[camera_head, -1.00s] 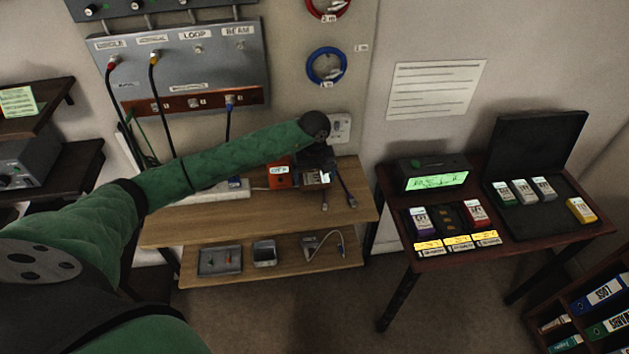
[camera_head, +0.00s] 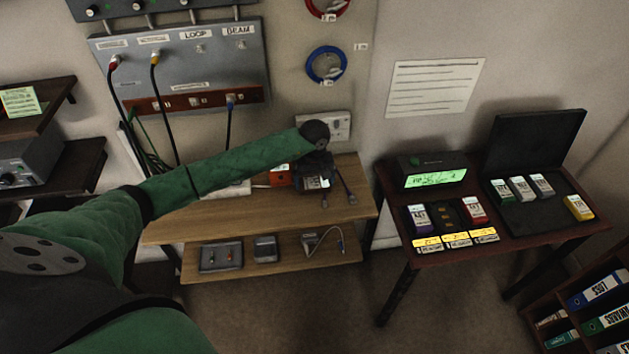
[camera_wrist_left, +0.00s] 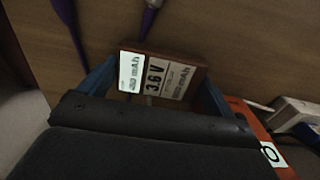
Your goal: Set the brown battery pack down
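The brown battery pack (camera_wrist_left: 175,75), with white labels reading "3.6 V" and "mAh", sits between the blue fingers of my left gripper (camera_wrist_left: 160,82) in the left wrist view. The fingertips appear to touch its two sides. In the head view my left gripper (camera_head: 315,172) is over the back right of the wooden table (camera_head: 220,222), and the pack's pale label (camera_head: 316,183) shows just below it. The gripper hides most of the pack there. I cannot tell whether the pack touches the tabletop. My right gripper is not in view.
An orange box (camera_head: 279,175) stands close left of the gripper. Leads with plugs (camera_head: 350,196) lie just right of it. The front of the tabletop is clear. A darker table to the right holds a display (camera_head: 434,172), several coloured packs and an open black case (camera_head: 535,140).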

